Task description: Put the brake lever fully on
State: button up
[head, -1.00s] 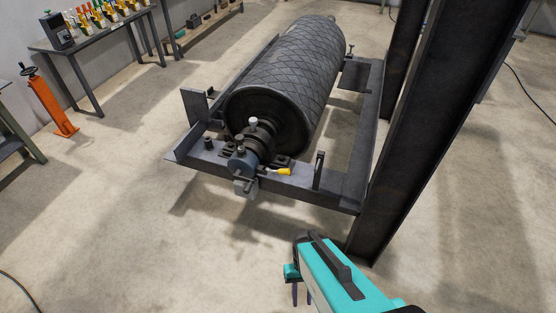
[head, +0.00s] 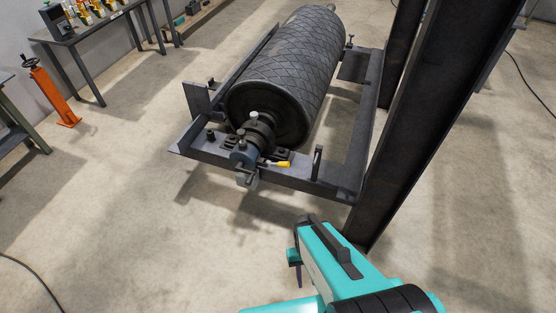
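A lever with a yellow grip (head: 284,164) sticks out to the right from the blue-grey hub at the near end of the pulley shaft; I take it for the brake lever. It lies roughly level, along the front beam of the frame. The ribbed black pulley (head: 292,70) lies behind it. My gripper (head: 299,279) is at the bottom middle, nearer to me and well apart from the lever. Only a dark finger end shows below the teal arm, so its opening is unclear. Nothing is seen in it.
The dark steel frame (head: 335,190) surrounds the pulley, with a short upright post (head: 317,163) right of the lever. A thick steel column (head: 425,120) stands close on the right. The floor in front of the frame is clear. An orange stand (head: 54,98) is far left.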

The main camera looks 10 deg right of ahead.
aim_at(280, 164)
jog(key=z, duration=1)
jog(key=k, duration=0.15)
jog(key=u, duration=2.5)
jog(key=i, duration=0.65)
jog(key=z, duration=0.55)
